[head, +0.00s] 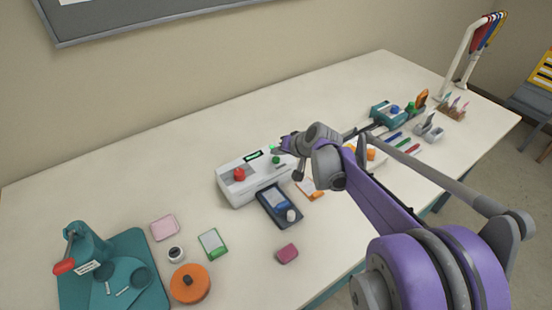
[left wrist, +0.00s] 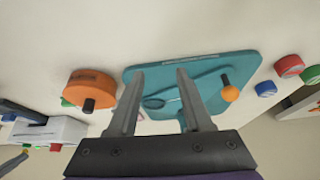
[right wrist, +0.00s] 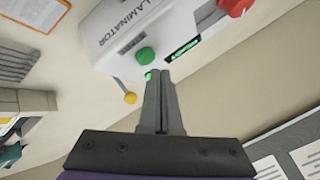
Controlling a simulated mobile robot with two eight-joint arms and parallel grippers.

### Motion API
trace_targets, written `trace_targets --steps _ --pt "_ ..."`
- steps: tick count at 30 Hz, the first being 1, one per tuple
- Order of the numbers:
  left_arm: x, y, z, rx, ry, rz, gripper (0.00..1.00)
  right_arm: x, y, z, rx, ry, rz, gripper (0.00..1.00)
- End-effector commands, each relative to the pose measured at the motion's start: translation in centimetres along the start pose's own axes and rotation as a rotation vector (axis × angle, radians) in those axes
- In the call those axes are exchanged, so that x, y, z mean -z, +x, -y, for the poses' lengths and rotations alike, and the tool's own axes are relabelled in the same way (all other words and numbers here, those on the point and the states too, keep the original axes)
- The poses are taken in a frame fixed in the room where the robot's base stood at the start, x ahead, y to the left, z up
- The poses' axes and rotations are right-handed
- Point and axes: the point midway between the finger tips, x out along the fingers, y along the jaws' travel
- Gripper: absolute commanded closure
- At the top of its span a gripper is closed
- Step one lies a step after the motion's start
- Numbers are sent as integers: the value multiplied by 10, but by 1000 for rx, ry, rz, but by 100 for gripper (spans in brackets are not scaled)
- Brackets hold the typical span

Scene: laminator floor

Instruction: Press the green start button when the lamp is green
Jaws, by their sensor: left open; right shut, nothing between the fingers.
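The white laminator (head: 232,190) stands on the table in the head view. In the right wrist view its body (right wrist: 110,20) carries the round green start button (right wrist: 146,56), a small bright green lamp (right wrist: 149,76), a lit green display (right wrist: 184,52) and a red knob (right wrist: 234,7). The green button also shows in the head view (head: 276,160). My right gripper (right wrist: 162,72) is shut and empty, its tips close to the green button and lamp; I cannot tell whether they touch. My left gripper (left wrist: 161,70) is open and empty, seen only in the left wrist view.
A dark blue tray (head: 290,221) lies in front of the laminator. A teal device (head: 130,245), orange disc (head: 190,284), green-edged card (head: 212,243) and pink block (head: 287,254) are to the left and front. Stationery crowds the right. The table's back left is clear.

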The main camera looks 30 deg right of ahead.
Motion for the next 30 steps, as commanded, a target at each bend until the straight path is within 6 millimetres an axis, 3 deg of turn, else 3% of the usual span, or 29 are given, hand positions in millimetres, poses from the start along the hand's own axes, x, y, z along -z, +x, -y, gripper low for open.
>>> trace_targets --steps 30 --pt "-5 6 0 0 0 4 50 -6 8 -6 0 0 0 100"
